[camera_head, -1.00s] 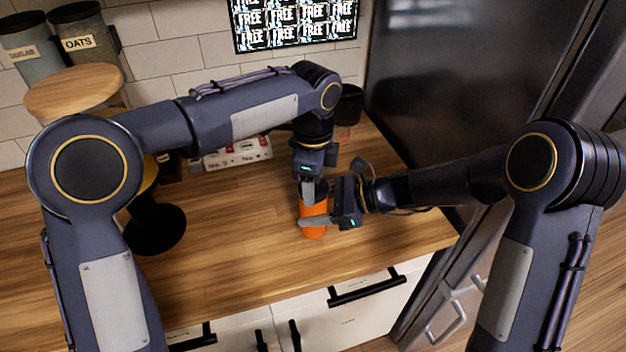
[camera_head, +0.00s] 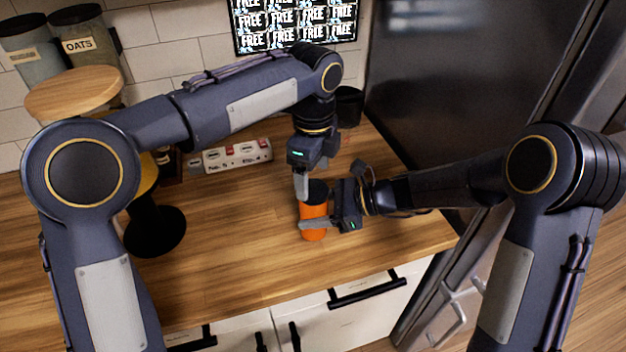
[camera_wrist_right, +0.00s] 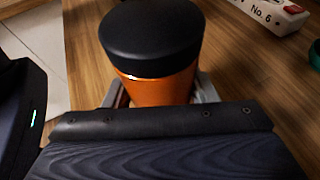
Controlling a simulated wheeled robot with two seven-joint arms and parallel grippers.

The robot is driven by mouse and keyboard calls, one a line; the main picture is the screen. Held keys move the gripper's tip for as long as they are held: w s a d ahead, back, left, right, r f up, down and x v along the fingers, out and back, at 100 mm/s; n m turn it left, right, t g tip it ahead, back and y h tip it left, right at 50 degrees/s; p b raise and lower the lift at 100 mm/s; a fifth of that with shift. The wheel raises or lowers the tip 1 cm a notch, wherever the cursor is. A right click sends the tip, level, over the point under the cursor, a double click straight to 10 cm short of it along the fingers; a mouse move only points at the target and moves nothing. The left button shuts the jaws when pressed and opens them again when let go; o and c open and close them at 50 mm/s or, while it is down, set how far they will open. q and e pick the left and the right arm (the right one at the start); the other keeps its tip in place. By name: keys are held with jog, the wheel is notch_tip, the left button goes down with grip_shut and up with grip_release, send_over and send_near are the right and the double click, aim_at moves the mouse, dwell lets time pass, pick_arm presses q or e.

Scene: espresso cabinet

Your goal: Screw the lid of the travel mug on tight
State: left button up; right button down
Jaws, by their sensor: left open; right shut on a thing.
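The orange travel mug (camera_head: 314,211) stands upright on the wooden counter near its front right part. In the right wrist view the mug body (camera_wrist_right: 160,90) shows with its black lid (camera_wrist_right: 150,38) sitting level on top. My right gripper (camera_head: 318,224) is shut on the mug body, one finger on each side. My left gripper (camera_head: 302,186) points down just above and beside the lid (camera_head: 318,189) in the head view. It is open, and its fingers are apart from the lid as far as I can see. One left finger is mostly hidden.
A black stand (camera_head: 155,228) is at left, and a dark cup (camera_head: 348,106) at the back near the dark fridge (camera_head: 440,80). The counter left of the mug is clear.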

aim_at(313, 188)
pick_arm(q)
jog(key=shift+r, duration=0.6)
jog(key=shift+c, duration=1.4)
jog(key=n, duration=0.3)
jog(key=r+n, duration=0.1)
jog(key=n, duration=0.3)
jog(key=shift+r, duration=0.15)
jog(key=n, duration=0.4)
jog(key=shift+r+n, duration=0.4)
jog(key=n, duration=0.3)
jog(key=r+n, duration=0.1)
jog(key=n, duration=0.1)
jog(key=shift+n, duration=0.4)
jog(key=shift+f, duration=0.1)
jog(key=shift+f, duration=3.95)
